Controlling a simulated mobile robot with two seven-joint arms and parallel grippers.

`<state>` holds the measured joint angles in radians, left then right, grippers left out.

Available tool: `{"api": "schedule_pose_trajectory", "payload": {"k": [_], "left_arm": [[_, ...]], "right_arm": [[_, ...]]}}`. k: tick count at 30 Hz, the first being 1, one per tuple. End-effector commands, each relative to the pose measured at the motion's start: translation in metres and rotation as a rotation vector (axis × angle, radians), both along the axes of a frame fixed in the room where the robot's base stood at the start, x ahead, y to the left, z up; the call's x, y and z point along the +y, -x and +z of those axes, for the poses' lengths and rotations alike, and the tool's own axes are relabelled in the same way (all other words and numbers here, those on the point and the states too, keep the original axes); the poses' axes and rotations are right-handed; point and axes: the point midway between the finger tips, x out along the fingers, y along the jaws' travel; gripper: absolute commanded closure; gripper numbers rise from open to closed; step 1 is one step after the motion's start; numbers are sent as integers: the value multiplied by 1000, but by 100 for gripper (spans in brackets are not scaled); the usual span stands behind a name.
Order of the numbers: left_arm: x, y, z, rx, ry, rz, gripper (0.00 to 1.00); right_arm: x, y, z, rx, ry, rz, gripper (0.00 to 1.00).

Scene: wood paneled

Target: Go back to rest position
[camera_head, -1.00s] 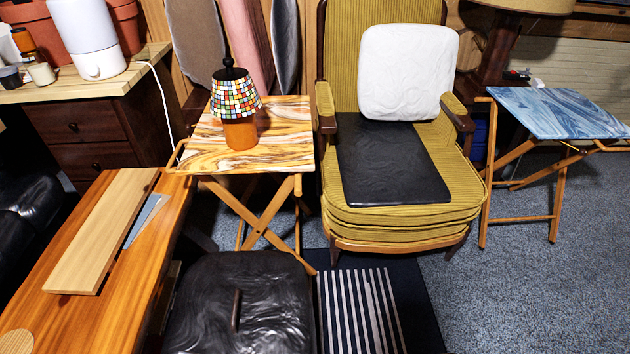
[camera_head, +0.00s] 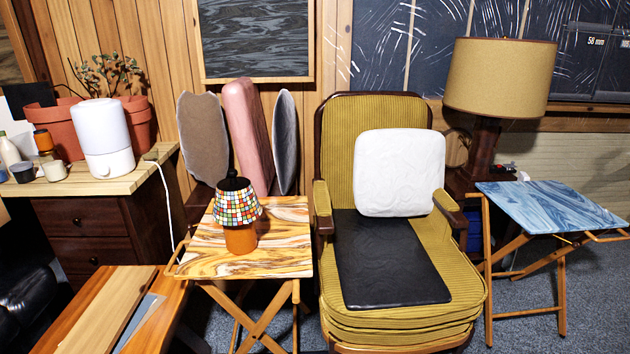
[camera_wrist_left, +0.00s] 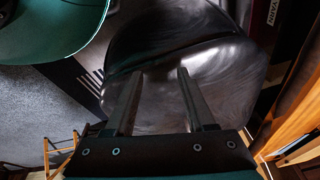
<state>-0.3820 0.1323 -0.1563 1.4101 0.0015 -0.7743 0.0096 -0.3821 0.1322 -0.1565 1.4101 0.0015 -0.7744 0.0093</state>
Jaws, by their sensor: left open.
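My left gripper (camera_wrist_left: 160,74) shows in the left wrist view. Its two dark fingers are apart, with nothing between them. Behind the fingers is a dark, glossy, rounded seat-like surface (camera_wrist_left: 220,60); I cannot tell the distance to it. Neither arm shows in the head view, and my right gripper is in no view.
In the head view, a mosaic lamp (camera_head: 238,212) stands on a folding table (camera_head: 290,262). A yellow armchair (camera_head: 455,285) holds a white cushion (camera_head: 400,170). A blue-topped folding table (camera_head: 550,205) stands at right. A wooden table (camera_head: 95,280) is at lower left. Bare carpet shows at lower right.

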Motion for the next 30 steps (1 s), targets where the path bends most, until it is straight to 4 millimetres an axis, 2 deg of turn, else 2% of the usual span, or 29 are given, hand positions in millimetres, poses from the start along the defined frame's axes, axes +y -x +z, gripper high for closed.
{"api": "schedule_pose_trajectory", "payload": {"k": [9,18,22,30], "left_arm": [[22,45,-44,28,-19,-3,45],[42,91,-65,45,-34,-5,45],[47,100,-67,47,-37,-6,45],[47,100,-67,47,-37,-6,45]], "right_arm": [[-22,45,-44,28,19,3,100],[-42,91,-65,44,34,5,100],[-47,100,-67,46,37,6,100],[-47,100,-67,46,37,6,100]]}}
